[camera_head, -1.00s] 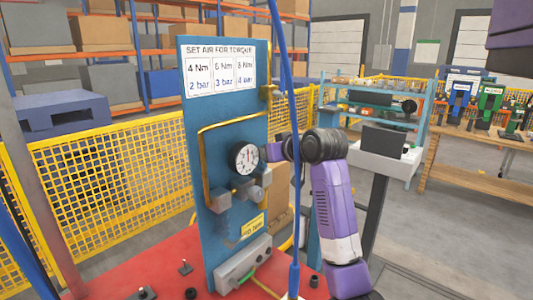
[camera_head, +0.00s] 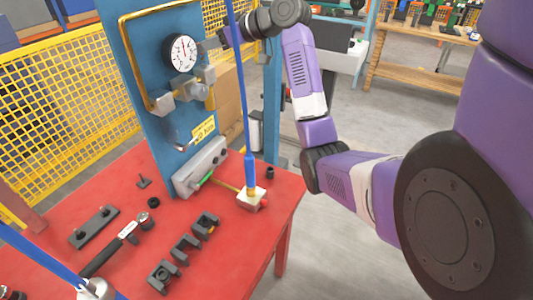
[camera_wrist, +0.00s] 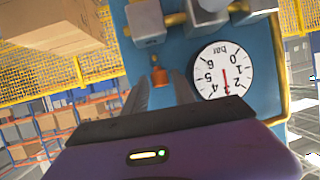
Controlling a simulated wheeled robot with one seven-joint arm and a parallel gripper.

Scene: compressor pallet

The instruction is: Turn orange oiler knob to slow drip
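The orange oiler knob (camera_wrist: 160,77) hangs under a grey block with a yellow pipe fitting in the wrist view, where the panel appears upside down. My gripper (camera_wrist: 160,88) has its two dark fingers apart, with the knob visible between and beyond their tips. I see no contact. The pressure gauge (camera_wrist: 224,70) is just right of the fingers, its red needle near 3 bar. In the head view my gripper (camera_head: 223,38) is beside the right edge of the blue panel, near the gauge (camera_head: 182,54). I cannot make out the orange knob there.
A blue hose (camera_head: 243,100) stands in front of my wrist in the head view. The red table (camera_head: 235,245) carries black brackets (camera_head: 185,248), a wrench (camera_head: 118,246) and a grey manifold (camera_head: 201,168). A yellow fence (camera_head: 65,95) is behind.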

